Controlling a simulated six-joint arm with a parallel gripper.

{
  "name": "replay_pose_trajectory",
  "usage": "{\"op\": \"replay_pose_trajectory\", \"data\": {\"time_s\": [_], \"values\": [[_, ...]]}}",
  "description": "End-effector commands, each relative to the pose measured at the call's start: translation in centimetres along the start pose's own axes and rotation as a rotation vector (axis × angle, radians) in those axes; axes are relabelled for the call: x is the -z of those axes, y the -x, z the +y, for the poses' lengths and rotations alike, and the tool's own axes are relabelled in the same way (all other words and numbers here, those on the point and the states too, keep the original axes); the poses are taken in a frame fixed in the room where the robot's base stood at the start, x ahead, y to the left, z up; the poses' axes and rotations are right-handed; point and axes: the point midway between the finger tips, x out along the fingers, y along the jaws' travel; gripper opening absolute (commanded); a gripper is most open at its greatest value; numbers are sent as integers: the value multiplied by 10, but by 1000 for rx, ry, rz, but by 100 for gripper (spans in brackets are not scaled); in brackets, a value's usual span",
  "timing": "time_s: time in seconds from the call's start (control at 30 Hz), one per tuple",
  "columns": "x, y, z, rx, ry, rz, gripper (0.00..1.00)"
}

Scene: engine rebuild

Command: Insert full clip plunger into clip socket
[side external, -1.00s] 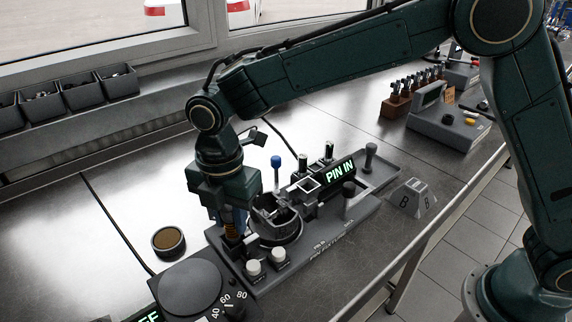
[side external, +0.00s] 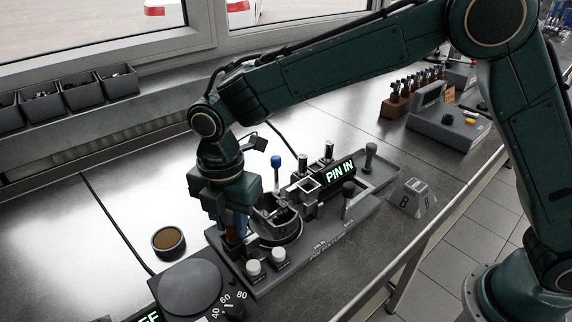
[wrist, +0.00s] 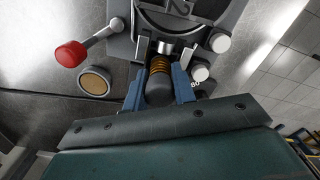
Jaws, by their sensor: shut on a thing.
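The full clip plunger (wrist: 159,88) is a dark cylinder with an orange spring and a metal nose. In the wrist view it lies between the blue fingers of my gripper (wrist: 158,72), which is shut on it. In the side view my gripper (side external: 236,231) is low over the left end of the pin fixture (side external: 322,240), and only a bit of orange spring shows. The plunger's nose (wrist: 165,47) meets the edge of the fixture beside the round piston holder (side external: 275,228). The clip socket is hidden behind the plunger and fingers; I cannot tell how deep the nose sits.
Two white knobs (side external: 254,267) stand just in front of my gripper. A red-ended lever (wrist: 71,54) reaches out on the left in the wrist view. A round brown-topped tin (side external: 168,240) and a dial unit (side external: 190,287) are near. The lit display (side external: 339,171) reads PIN IN.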

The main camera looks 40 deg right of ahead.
Motion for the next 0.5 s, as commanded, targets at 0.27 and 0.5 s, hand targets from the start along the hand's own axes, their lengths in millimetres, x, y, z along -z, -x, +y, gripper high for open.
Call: {"op": "replay_pose_trajectory", "data": {"time_s": [0.27,0.5], "values": [[0,0,0,0,0,0,3],[0,0,0,0,0,0,30]]}}
